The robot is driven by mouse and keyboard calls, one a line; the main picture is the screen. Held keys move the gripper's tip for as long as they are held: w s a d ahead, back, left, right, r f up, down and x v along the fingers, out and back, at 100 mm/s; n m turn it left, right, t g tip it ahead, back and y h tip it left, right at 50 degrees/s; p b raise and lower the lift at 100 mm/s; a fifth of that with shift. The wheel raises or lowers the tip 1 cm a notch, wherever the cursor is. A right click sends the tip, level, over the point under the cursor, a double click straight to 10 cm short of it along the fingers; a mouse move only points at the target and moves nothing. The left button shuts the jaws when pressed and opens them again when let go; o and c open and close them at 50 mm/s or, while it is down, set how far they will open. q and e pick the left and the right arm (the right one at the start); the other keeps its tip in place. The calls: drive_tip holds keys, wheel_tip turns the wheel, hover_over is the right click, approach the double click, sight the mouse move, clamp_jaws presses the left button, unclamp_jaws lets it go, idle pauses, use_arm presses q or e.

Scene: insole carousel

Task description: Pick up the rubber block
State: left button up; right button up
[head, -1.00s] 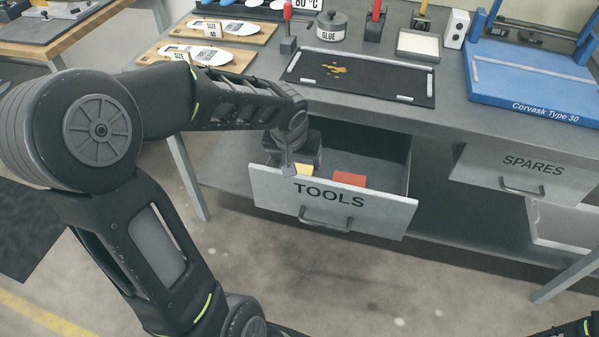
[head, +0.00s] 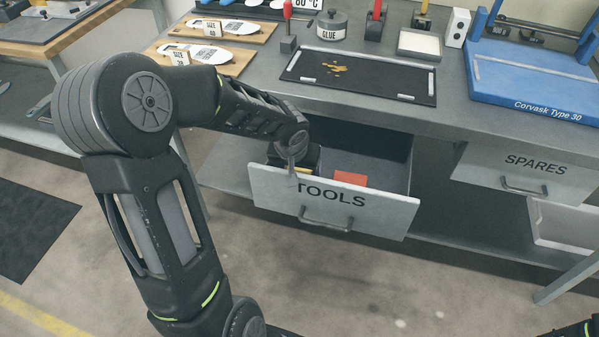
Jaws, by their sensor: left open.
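The open TOOLS drawer (head: 385,208) hangs below the workbench. A flat orange-red block (head: 350,178) lies inside it, right of my left gripper. A yellowish thing beside the gripper is mostly hidden by it and the drawer front. I cannot tell for sure which of these is the rubber block. My left gripper (head: 293,170) is open and points down into the left part of the drawer, its tips partly hidden by the drawer front. I cannot see anything between its fingers. My right gripper is not in view; only a bit of my right arm shows at the lower right corner.
On the bench (head: 345,112) are a black mat (head: 385,80), a glue pot (head: 332,26), a shallow tray (head: 418,44) and a blue press (head: 530,78). The SPARES drawer (head: 525,175) is to the right. The floor in front is clear.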

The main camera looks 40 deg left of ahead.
use_arm(q)
drive_tip(key=shift+c, duration=0.3)
drive_tip(key=c, duration=1.1)
wheel_tip(320, 180, up, 10)
drive_tip(key=p, duration=0.2)
idle(0.7)
